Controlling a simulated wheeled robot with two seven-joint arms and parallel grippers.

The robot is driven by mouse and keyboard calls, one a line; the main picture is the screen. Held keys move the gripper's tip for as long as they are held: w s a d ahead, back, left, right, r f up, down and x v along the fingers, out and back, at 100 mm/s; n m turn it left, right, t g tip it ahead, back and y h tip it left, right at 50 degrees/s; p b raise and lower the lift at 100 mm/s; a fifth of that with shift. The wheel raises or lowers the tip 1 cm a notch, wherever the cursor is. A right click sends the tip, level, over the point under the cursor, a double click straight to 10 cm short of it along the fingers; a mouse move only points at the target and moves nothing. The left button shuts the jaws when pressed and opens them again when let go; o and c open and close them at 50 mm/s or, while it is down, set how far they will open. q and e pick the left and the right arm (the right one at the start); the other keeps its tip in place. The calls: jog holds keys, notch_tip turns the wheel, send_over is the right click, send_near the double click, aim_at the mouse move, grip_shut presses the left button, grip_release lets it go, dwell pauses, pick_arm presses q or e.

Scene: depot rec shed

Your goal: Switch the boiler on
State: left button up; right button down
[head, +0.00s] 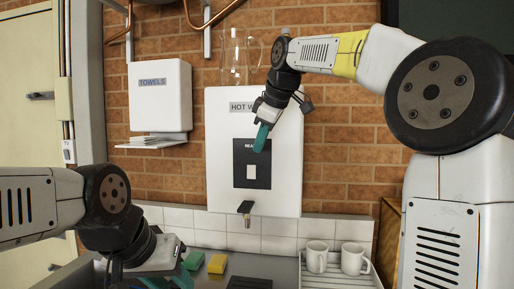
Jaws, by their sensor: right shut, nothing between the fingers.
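The boiler (223,188) is a white wall-mounted box in the middle of the head view, with a label (240,106) starting "HOT W" and a small tap (246,210) below. On its front is a black panel with a white rocker switch (251,172). My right gripper (262,138) is shut and empty, its teal fingertips pointing down over the panel's upper right part, above the switch. It hides part of both labels. I cannot tell whether it touches the panel. My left gripper (168,283) is low at the left, partly cut off by the bottom edge.
A towel dispenser (160,98) hangs left of the boiler. Two white mugs (317,257) stand on a rack at the lower right. A green sponge (193,260) and a yellow sponge (218,263) lie on the counter near my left gripper. Copper pipes (213,20) run above.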

aim_at(253, 171)
jog(key=shift+s+f, duration=0.2)
jog(key=shift+f, duration=0.4)
dwell(0.3)
jog(key=x, duration=1)
jog(key=shift+f, duration=0.1)
jog(key=w, duration=0.3)
jog(key=shift+w+d+f, duration=0.15)
jog(key=shift+d, duration=0.2)
jog(key=shift+w, duration=0.35)
